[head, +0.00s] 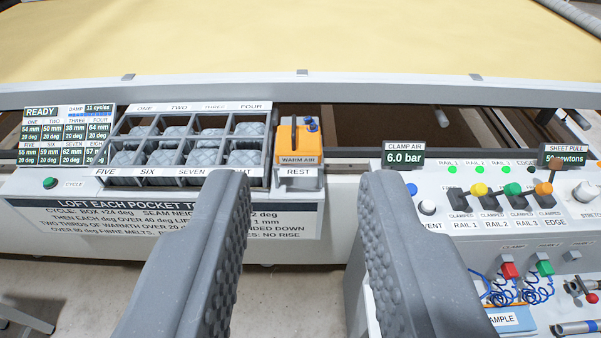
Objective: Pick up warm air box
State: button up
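The warm air box (298,143) is a small orange box with a dark upright handle, a blue knob and a "WARM AIR" label. It sits on the white shelf marked "REST" (299,173), just right of the pocket rack. My gripper (307,185) is open and empty, its two grey padded fingers wide apart in the foreground. The box shows beyond the fingertips, in line with the gap between them. I see nothing between the fingers but the floor and panel behind.
The grey pocket rack (190,148) with several quilted pads stands left of the box. A readout panel (66,137) is at far left. A control console (480,195) with coloured levers and a "CLAMP AIR" display is close on the right. A yellow fabric bed (300,40) lies behind a grey rail.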

aim_at(295, 145)
jog(key=z, duration=0.05)
jog(key=k, duration=0.4)
jog(key=u, duration=0.75)
jog(key=i, duration=2.05)
jog(key=z, duration=0.75)
